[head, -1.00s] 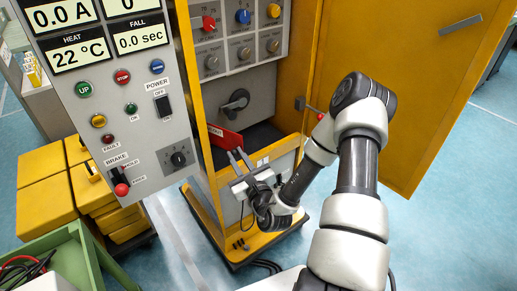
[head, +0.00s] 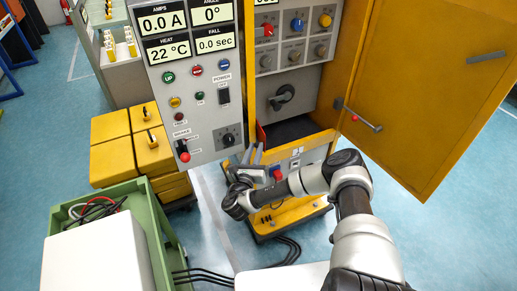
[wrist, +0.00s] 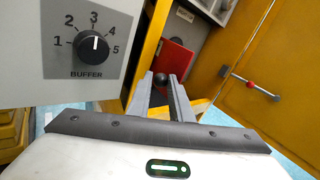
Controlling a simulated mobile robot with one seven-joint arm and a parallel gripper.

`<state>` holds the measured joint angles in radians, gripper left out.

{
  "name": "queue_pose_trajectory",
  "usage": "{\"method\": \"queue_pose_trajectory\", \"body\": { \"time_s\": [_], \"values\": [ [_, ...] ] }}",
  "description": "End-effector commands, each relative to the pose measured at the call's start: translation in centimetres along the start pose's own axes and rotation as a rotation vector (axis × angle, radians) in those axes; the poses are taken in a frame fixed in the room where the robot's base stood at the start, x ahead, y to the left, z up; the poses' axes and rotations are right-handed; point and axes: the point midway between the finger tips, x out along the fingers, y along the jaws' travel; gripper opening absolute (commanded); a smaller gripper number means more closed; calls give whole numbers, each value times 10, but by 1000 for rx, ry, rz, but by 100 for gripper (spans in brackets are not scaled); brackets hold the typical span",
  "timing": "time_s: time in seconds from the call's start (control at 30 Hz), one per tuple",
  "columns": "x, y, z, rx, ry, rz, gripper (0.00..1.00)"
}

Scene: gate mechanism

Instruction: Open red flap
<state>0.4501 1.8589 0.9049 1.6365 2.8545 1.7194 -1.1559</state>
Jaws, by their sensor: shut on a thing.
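The red flap (wrist: 178,58) shows in the wrist view just beyond my gripper, at the yellow cabinet's opening. In the head view only a thin red strip of the flap (head: 261,133) shows, at the left side of the opening. Whether the knob is fixed to the flap cannot be told.
The grey control panel (head: 197,90) stands close left of my gripper. The yellow cabinet door (head: 440,90) hangs open on the right, with a rod and red knob (head: 354,118). A green cart (head: 160,235) is at the lower left. Cables lie on the floor.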

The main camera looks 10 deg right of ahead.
Motion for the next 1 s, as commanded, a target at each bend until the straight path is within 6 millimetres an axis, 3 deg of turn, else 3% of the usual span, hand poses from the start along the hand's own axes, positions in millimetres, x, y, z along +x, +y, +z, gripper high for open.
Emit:
{"method": "queue_pose_trajectory", "body": {
  "time_s": [0.03, 0.37, 0.4, 0.47, 1.0],
  "values": [
    [8, 13, 17, 12, -28, 31, 0],
    [9, 13, 17, 13, -28, 29, 0],
    [9, 13, 17, 13, -28, 29, 27],
    [9, 13, 16, 12, -27, 29, 37],
    [2, 11, 16, 11, -25, 26, 37]
  ]
}}
